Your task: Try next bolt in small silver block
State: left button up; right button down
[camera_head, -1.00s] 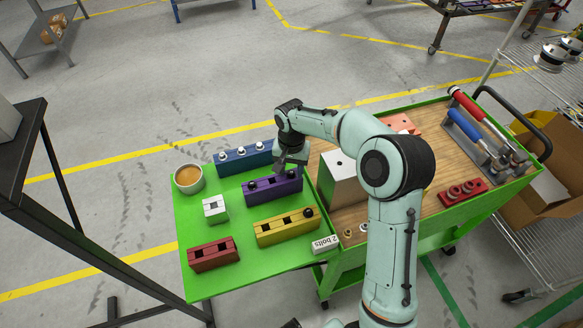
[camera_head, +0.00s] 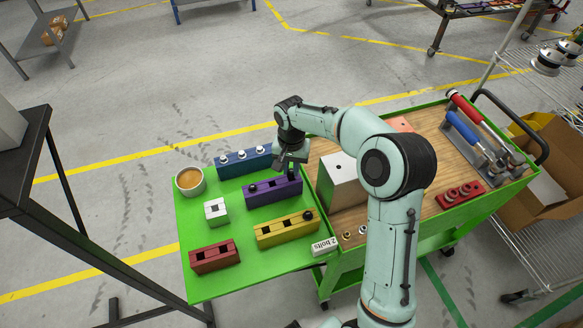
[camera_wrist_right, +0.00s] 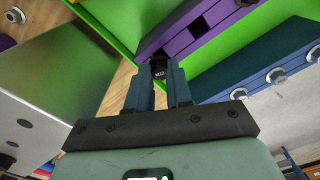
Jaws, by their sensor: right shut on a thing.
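The small silver block (camera_head: 216,211) stands on the green table's left part, with a dark square opening in its top. My right gripper (camera_wrist_right: 158,82) is shut on a black bolt (camera_wrist_right: 158,68), whose head carries small white lettering. In the head view the right gripper (camera_head: 292,161) is over the right end of the purple block (camera_head: 272,191). I cannot tell whether the held bolt is still in the purple block. Another black bolt (camera_head: 252,187) stands at the purple block's left end. My left gripper is not in view.
A blue block (camera_head: 244,162) with silver bolts, a yellow block (camera_head: 286,230) with a black bolt, a red block (camera_head: 215,257) and a cup (camera_head: 189,180) surround the silver block. A tall silver box (camera_head: 341,185) stands right of the gripper.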

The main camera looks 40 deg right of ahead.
aim_at(291, 171)
jog(key=shift+r+p, duration=1.45)
jog(key=shift+r, duration=1.65)
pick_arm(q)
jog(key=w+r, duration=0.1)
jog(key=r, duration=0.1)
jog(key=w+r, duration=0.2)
pick_arm(e)
jog(key=shift+w, duration=0.1)
